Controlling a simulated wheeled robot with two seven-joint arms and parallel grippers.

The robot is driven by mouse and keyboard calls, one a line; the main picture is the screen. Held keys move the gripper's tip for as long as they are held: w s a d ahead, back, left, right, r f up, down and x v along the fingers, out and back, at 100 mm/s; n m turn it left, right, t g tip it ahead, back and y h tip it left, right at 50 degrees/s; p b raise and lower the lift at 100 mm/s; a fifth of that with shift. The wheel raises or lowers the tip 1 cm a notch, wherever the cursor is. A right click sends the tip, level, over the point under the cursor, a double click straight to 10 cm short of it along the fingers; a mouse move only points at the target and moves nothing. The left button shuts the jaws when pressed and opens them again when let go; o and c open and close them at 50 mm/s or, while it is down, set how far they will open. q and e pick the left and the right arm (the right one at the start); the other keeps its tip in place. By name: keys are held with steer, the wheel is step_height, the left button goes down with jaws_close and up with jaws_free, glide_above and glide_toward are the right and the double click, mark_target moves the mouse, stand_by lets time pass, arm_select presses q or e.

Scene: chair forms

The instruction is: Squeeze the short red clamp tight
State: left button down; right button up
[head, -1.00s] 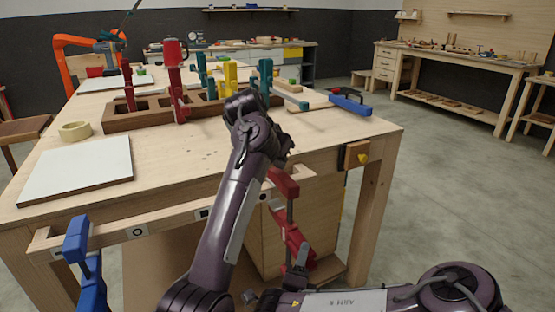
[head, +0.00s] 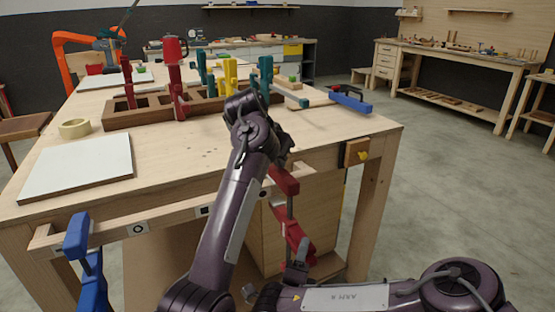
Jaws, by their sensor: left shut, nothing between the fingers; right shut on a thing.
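The short red clamp (head: 285,182) hangs upright at the table's front edge, right of centre. Its upper jaw is by the front rail, and its red lower part (head: 296,238) hangs below. My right gripper (head: 298,262) is at the bottom of this clamp and shut on its lower part. The contact is small and partly hidden. My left gripper (head: 285,147) is shut and empty above the clamp's top, at the table edge. Its fingers are mostly hidden by my arm.
Wooden table (head: 200,160) carries a white board (head: 78,168), a tape roll (head: 75,129) and a wooden rack (head: 150,116) of upright coloured clamps. A blue clamp (head: 76,240) hangs at the front left. Another blue clamp (head: 350,102) lies at the right. Floor right of the table is clear.

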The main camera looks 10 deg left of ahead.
mark_target(291, 229)
arm_select(q)
steer(key=shift+s+f, duration=0.1)
steer(key=shift+f, duration=0.35)
arm_select(e)
steer(key=shift+r, duration=1.15)
steer(key=o, duration=1.2)
steer(key=shift+r, duration=0.1)
steer(key=shift+c, duration=0.2)
steer(key=shift+r, duration=0.4)
steer(key=shift+w, duration=0.1)
steer(key=shift+w+a+f, duration=0.15)
steer(key=shift+w, duration=0.4)
